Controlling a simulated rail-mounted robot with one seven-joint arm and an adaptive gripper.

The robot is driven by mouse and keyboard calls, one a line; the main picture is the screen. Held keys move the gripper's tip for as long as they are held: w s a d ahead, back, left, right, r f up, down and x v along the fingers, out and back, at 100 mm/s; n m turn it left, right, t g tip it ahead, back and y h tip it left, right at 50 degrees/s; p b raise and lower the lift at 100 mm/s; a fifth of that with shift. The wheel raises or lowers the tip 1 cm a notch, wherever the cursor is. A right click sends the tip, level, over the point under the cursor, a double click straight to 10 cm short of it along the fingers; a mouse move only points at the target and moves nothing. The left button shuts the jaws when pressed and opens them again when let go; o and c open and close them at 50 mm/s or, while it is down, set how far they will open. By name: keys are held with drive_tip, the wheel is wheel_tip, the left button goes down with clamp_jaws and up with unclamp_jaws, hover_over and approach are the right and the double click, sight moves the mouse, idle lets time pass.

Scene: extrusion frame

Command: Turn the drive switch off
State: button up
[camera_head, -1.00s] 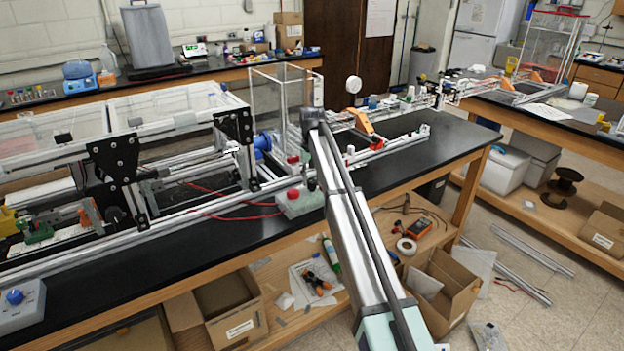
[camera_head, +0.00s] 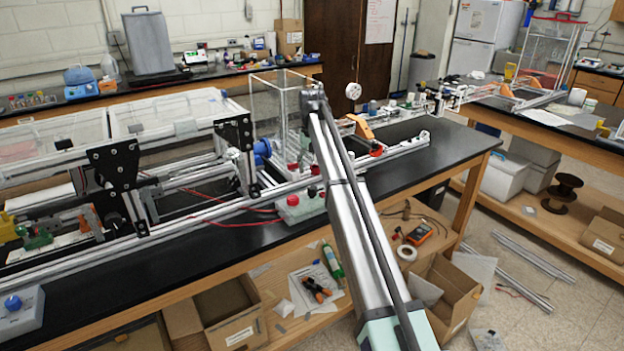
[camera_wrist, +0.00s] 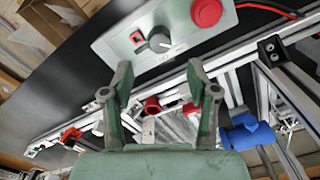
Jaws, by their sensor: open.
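A pale grey-green control box (camera_head: 300,207) sits at the front of the rail frame on the near bench. In the wrist view its panel (camera_wrist: 112,47) carries a small red rocker switch (camera_wrist: 137,37), a black rotary knob (camera_wrist: 158,44) with a white pointer, and a round red button (camera_wrist: 206,12). Which control is the drive switch, I cannot read from any label. My gripper (camera_wrist: 158,68) is open and empty, with its fingertips just below the panel in the wrist view and the knob between and above them. I cannot tell the gap. In the head view my arm partly hides the gripper.
Aluminium rails (camera_head: 190,210) and a blue cylindrical part (camera_wrist: 248,136) lie close to my gripper. A clear upright enclosure (camera_head: 270,105) stands behind. Red wires (camera_head: 235,218) run left from the box. Another box with a blue knob (camera_head: 13,302) is at far left.

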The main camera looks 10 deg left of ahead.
drive_tip(key=shift+r, duration=2.25)
drive_tip(key=s+d+f, duration=0.7)
drive_tip(key=s+f, duration=0.1)
drive_tip(key=f, duration=0.4)
drive_tip(key=s+d+f+m, duration=0.1)
drive_tip(key=s+d+f, duration=0.6)
drive_tip(key=f, duration=0.5)
drive_tip(key=s+d+f, duration=0.6)
drive_tip(key=s+f, duration=0.3)
drive_tip(key=f, duration=0.2)
drive_tip(key=s+d+f+m, duration=0.1)
drive_tip(key=s+d+f, duration=0.25)
drive_tip(key=s, duration=0.55)
drive_tip(key=s+d+f, duration=0.3)
drive_tip(key=s+f, duration=0.2)
drive_tip(key=s, duration=0.5)
drive_tip(key=s+f+g, duration=0.3)
drive_tip(key=s+f, duration=0.6)
drive_tip(key=s, duration=0.4)
drive_tip(key=s+f+g, duration=0.3)
drive_tip(key=s+f, duration=0.6)
drive_tip(key=s, duration=0.5)
drive_tip(key=shift+s+f+g, duration=0.15)
drive_tip(key=shift+f+g, duration=0.15)
drive_tip(key=shift+g, duration=0.1)
